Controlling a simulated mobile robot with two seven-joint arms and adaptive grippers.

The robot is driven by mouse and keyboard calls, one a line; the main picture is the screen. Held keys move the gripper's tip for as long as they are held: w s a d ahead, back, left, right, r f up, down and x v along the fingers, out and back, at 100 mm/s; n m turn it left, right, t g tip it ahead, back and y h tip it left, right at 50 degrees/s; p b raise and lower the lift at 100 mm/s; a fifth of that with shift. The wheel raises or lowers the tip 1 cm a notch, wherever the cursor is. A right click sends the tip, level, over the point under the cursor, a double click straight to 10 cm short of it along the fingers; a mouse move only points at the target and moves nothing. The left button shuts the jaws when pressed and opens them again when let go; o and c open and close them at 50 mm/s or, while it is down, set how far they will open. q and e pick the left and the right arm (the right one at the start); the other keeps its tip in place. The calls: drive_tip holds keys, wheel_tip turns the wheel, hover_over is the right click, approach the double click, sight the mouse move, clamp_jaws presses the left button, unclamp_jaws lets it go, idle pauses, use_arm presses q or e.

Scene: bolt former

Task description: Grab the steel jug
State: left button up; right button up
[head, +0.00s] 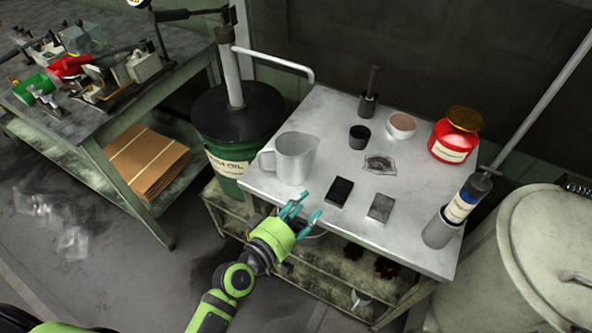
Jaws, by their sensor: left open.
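The steel jug (294,160) stands upright on the left part of the light metal table (330,115). Its handle points left and its spout points right. My left gripper (307,208), with teal fingers, is open and empty at the table's front edge, below and slightly right of the jug in the picture. A gap shows between the fingers and the jug. My right gripper is not in view.
A black block (339,191) and a grey block (381,208) lie right of the gripper. A green oil drum (232,135) is left of the table.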

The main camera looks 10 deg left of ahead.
sight(260, 152)
use_arm(q)
drive_tip(key=w+a+r+n+t+y, duration=0.3)
drive_tip(key=r+n+y, duration=0.1)
drive_tip(key=r+n, duration=0.25)
drive_tip(key=w+a+r+n+t+y, duration=0.2)
drive_tip(key=a+r+n+t+y, duration=0.1)
drive_tip(key=r+n, duration=0.3)
drive_tip(key=w+a+f+n+g+y, duration=0.1)
drive_tip(key=w+a+f+n+g, duration=0.1)
drive_tip(key=n, duration=0.1)
drive_tip(key=w+a+f+n+g+y, duration=0.2)
drive_tip(key=f+n, duration=0.1)
drive_tip(key=n, duration=0.1)
drive_tip(key=w+a+f+n+g+y, duration=0.1)
drive_tip(key=w+a+f+n+y, duration=0.1)
drive_tip(key=w+f+n, duration=0.1)
drive_tip(key=shift+f+n+g, duration=0.2)
drive_tip(key=shift+n+g, duration=0.2)
drive_tip(key=shift+n, duration=0.25)
drive_tip(key=shift+r, duration=0.1)
clamp_jaws()
